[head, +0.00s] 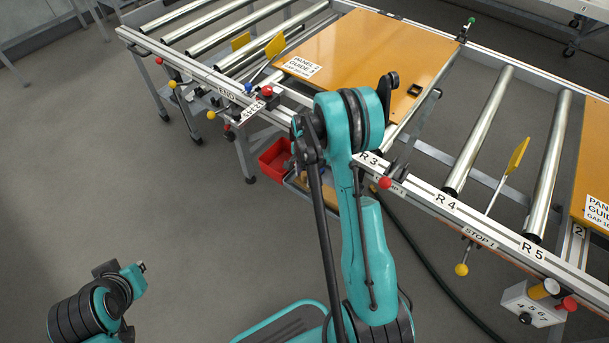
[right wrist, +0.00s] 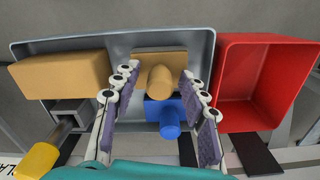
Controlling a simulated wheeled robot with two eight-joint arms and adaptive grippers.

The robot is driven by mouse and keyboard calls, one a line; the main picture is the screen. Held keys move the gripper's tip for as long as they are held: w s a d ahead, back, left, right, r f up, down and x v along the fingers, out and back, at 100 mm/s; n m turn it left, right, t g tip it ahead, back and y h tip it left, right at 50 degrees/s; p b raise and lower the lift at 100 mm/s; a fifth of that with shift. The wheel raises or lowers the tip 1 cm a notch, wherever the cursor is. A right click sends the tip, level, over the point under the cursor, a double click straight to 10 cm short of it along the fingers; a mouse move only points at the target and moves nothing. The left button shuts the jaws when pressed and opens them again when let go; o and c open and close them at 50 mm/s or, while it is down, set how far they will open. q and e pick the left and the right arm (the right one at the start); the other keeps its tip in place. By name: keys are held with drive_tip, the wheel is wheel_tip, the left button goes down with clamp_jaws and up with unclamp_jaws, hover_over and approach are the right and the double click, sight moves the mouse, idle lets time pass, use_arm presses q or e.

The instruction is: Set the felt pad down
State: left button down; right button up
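In the right wrist view a flat brown pad with a round tan peg handle (right wrist: 160,78), seemingly the felt pad, lies in a grey tray (right wrist: 110,41). My right gripper (right wrist: 161,75) is open above the tray, one finger on each side of the handle with gaps visible. Neither finger appears to touch it. In the head view my right arm hides most of the tray, and I cannot make out the fingertips. Part of my left arm shows at the lower left; its gripper fingers are not seen.
A blue knobbed piece (right wrist: 164,113) is close in front of the pad. A tan block (right wrist: 62,75) lies at the tray's left, and a red bin (right wrist: 264,45) adjoins its right. The roller conveyor with an orange panel (head: 350,60) stands above the tray.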

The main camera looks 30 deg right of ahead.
sight(305, 172)
drive_tip(key=shift+r, duration=0.1)
drive_tip(key=shift+r+p, duration=0.55)
drive_tip(key=shift+p, duration=0.15)
drive_tip(key=r+p, duration=0.1)
drive_tip(key=r, duration=0.1)
drive_tip(key=r+p, duration=0.1)
drive_tip(key=r, duration=0.1)
drive_tip(key=r+p, duration=0.1)
drive_tip(key=r, duration=0.2)
drive_tip(key=shift+w+d+r, duration=0.1)
drive_tip(key=shift+w+d, duration=0.15)
drive_tip(key=s+a+r+n+t, duration=0.2)
drive_tip(key=s+a+r+n, duration=0.35)
drive_tip(key=r, duration=0.45)
drive_tip(key=s+a+r+n+t, duration=0.2)
drive_tip(key=s+a+r+n, duration=0.35)
drive_tip(key=r, duration=0.45)
drive_tip(key=s+a+r+n+t, duration=0.1)
drive_tip(key=s+a+n+t, duration=0.2)
drive_tip(key=s+a+n, duration=0.2)
drive_tip(key=s, duration=0.3)
drive_tip(key=shift+s+r, duration=0.25)
drive_tip(key=shift+r, duration=0.15)
